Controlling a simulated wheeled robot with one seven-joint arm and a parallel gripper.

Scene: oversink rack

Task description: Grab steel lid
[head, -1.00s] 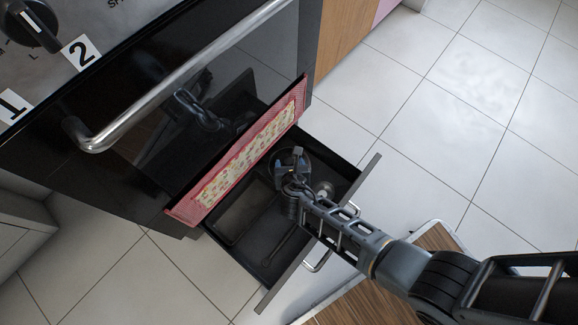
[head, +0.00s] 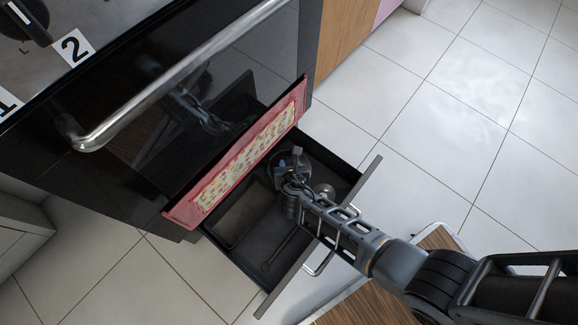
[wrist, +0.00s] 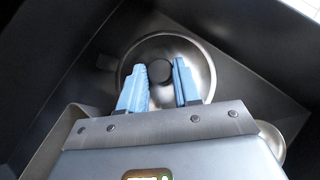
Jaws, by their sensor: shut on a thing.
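The steel lid (wrist: 201,60) lies in the open drawer below the oven. In the wrist view it is a round, shiny disc with a dark knob (wrist: 160,73) at its middle. My gripper (wrist: 161,68) has its two blue fingers on either side of this knob, shut on it. In the head view my gripper (head: 291,163) reaches down into the drawer's far right part. It hides much of the lid there, and only part of the lid's rim shows. I cannot tell whether the lid is raised off the drawer floor.
The drawer (head: 352,207) has a raised front with a metal handle. A dark rectangular pan (head: 243,214) lies left of my gripper, and a small round metal item (head: 325,190) lies to the right. A patterned red-edged cloth (head: 245,158) borders the drawer's oven side. Tiled floor is clear at right.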

